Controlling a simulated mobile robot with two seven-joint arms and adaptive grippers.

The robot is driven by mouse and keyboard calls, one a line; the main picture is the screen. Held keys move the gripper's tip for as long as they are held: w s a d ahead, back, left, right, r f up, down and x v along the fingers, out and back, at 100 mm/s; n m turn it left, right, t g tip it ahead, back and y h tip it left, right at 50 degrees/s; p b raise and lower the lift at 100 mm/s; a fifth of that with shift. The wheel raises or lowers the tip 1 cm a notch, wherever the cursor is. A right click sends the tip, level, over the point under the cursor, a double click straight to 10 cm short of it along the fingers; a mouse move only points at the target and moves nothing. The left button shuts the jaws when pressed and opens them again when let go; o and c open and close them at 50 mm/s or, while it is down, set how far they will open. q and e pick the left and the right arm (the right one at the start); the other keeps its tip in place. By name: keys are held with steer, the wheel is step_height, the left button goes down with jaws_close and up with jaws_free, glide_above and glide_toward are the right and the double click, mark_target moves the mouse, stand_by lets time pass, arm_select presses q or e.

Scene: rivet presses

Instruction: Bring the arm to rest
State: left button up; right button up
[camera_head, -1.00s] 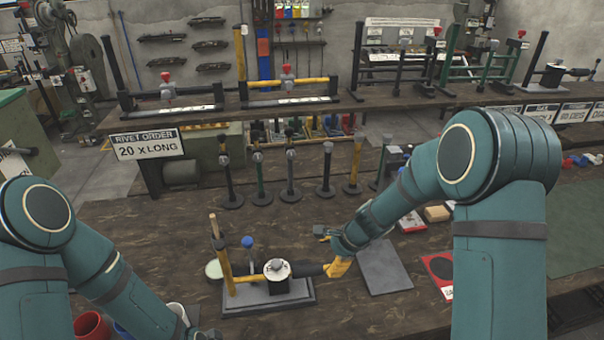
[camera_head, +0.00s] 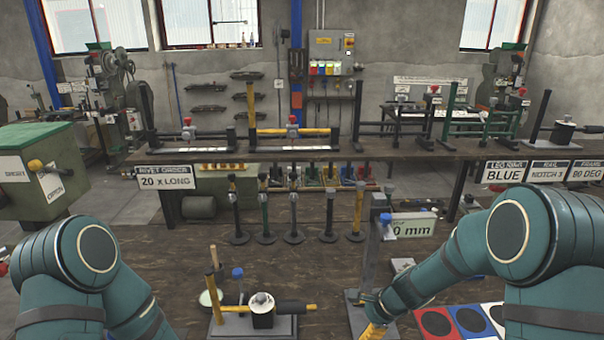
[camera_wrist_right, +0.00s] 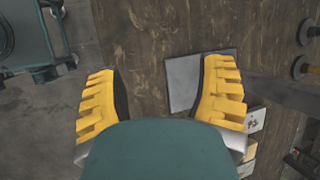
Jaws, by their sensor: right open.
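My right gripper (camera_head: 373,331) is low in the head view, to the right of the rivet press (camera_head: 262,312) and apart from it. In the right wrist view the gripper (camera_wrist_right: 160,95) has its two yellow fingers wide apart with nothing between them. The table top (camera_wrist_right: 145,50) shows below it, with a grey plate (camera_wrist_right: 185,82) by the right finger. The press has a yellow arm, a black grip and a round pale top on a grey base. My left arm enters at the lower left; its gripper is out of view.
Several upright posts (camera_head: 293,215) stand behind the press. A grey post (camera_head: 372,245) stands behind my right gripper. Coloured cards (camera_head: 470,320) lie at the right. A rear shelf (camera_head: 330,151) carries frames and signs. Bare table lies between press and posts.

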steer(key=s+a+f+n+b, duration=0.2)
steer(key=s+f+n, duration=0.5)
steer(key=s+f, duration=0.2)
steer(key=s+a+f+n+g+b, duration=0.1)
steer(key=s+a+f+n+b, duration=0.2)
steer(key=s+f+n, duration=0.5)
steer(key=shift+s+f+h, duration=0.3)
steer(key=shift+s+f, duration=0.2)
steer(key=shift+s, duration=0.55)
